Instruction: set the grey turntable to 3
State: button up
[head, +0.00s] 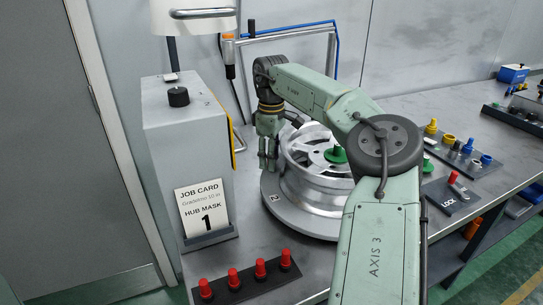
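The grey turntable (325,226) is a round disc on the bench with a silver wheel (318,183) lying on it. A small white tag (274,197) on its left rim seems to read 2. A green knob-like part (336,155) sits on the wheel's face. My gripper (268,164) points down at the left edge of the wheel, above the turntable's rim near the tag. Its fingers look close together, but their gap is too small to judge. I cannot tell if they touch the wheel. My arm hides the right part of the wheel and turntable.
A grey cabinet (190,150) with a black knob (178,97) and a job card (204,208) reading "HUB MASK 1" stands left. Several red-capped pegs (233,278) line the front. At right are coloured parts (458,146) and a LOCK plate (451,195) with a red lever.

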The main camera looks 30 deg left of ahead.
notch_tip(320, 180, up, 12)
dwell(0.6)
dwell(0.4)
